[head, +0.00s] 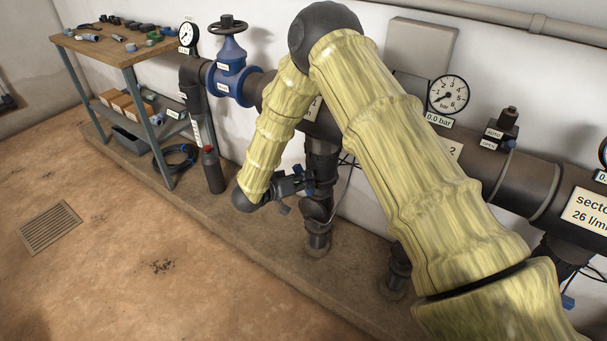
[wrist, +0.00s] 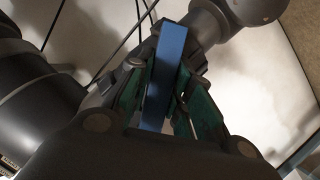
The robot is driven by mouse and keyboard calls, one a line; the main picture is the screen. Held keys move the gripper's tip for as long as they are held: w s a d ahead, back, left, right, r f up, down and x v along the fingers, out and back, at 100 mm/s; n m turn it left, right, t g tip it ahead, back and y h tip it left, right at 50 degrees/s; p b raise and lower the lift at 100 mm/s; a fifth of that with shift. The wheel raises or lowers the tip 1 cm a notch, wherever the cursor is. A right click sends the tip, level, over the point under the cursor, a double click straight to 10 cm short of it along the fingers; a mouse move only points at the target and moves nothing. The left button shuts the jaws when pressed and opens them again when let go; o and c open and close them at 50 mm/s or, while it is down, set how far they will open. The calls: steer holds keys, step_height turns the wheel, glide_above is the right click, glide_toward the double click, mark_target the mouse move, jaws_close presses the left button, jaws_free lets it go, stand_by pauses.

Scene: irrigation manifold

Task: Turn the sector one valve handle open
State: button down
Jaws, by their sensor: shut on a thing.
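My gripper (wrist: 162,95) is shut on a blue valve handle (wrist: 167,60), which runs between its two green-padded fingers in the wrist view. In the head view my gripper (head: 298,184) is beside a dark vertical pipe branch under the main pipe, and a little blue shows at its fingers. The valve body behind the handle is mostly hidden by the gripper. My arm covers most of the label above this branch, so its sector name cannot be read.
A blue handwheel valve (head: 231,75) and a gauge (head: 188,36) stand left of the arm. A workbench (head: 125,50) with small parts is at the far left. Another gauge (head: 448,95) reads near 0.0 bar. A floor drain (head: 50,228) lies on open floor.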

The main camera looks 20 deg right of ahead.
steer(key=m+t+y+p, duration=0.1)
steer(key=m, duration=0.1)
steer(key=m+y+p, duration=0.1)
steer(key=m, duration=0.1)
steer(key=shift+t, duration=0.4)
stand_by(0.4)
steer(key=c, duration=1.3)
jaws_free()
steer(key=shift+r, duration=0.1)
steer(key=v, duration=1.2)
steer(key=shift+s+d, duration=0.1)
steer(key=shift+s, duration=0.05)
